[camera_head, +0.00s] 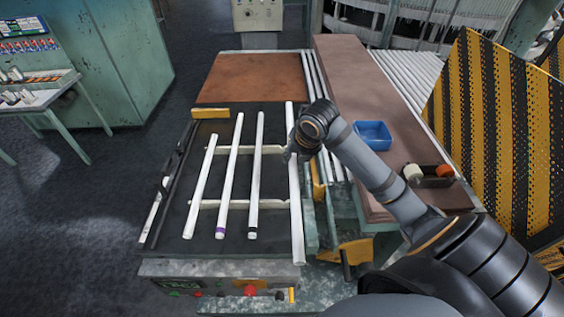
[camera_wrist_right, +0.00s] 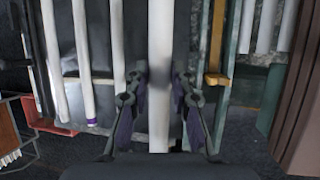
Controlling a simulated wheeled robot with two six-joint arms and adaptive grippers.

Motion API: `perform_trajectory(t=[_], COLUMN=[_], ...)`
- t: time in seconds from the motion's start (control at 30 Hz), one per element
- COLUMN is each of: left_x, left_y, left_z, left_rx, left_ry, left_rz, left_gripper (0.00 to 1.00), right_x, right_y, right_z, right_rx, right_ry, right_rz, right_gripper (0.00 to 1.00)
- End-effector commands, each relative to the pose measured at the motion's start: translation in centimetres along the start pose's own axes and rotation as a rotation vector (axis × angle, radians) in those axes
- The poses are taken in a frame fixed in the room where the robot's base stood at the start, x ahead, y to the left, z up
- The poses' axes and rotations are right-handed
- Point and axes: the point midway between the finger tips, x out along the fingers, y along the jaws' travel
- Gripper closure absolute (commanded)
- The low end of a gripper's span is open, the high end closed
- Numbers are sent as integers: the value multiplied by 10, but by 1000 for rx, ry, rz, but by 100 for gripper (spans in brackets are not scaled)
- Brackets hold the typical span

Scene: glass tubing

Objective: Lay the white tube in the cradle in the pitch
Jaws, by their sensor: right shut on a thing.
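The long plain white tube (camera_head: 297,215) runs front to back at the right side of the dark bed (camera_head: 175,225). My right gripper (camera_head: 291,153) is shut on it around the middle of its length. In the right wrist view the tube (camera_wrist_right: 160,115) passes between the two fingers (camera_wrist_right: 159,82). Two pale cross bars (camera_head: 270,203) span the bed, and the held tube is at their right end. I cannot tell whether it touches them, and no separate cradle notch can be made out. My left gripper is not in view.
Three other tubes lie on the bars to the left: one plain (camera_head: 201,185), one purple-ended (camera_head: 229,175) and one black-ended (camera_head: 255,175). A yellow bracket (camera_head: 318,180) stands close on the right. A blue tray (camera_head: 373,135) sits on the brown belt (camera_head: 345,70).

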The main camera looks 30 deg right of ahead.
Motion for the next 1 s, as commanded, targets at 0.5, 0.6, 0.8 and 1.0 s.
perform_trajectory(t=[0.5, 0.6, 0.8, 1.0], left_x=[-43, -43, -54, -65], left_y=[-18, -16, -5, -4], left_z=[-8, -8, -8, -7], left_rx=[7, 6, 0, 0], left_ry=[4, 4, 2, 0], left_rz=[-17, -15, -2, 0], left_gripper=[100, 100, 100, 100], right_x=[117, 124, 134, 157], right_y=[4, 2, 2, -4], right_z=[71, 72, 72, 62], right_rx=[1, -1, 0, -1], right_ry=[2, 1, 5, 2], right_rz=[2, 1, 0, 1], right_gripper=[100, 100, 100, 100])
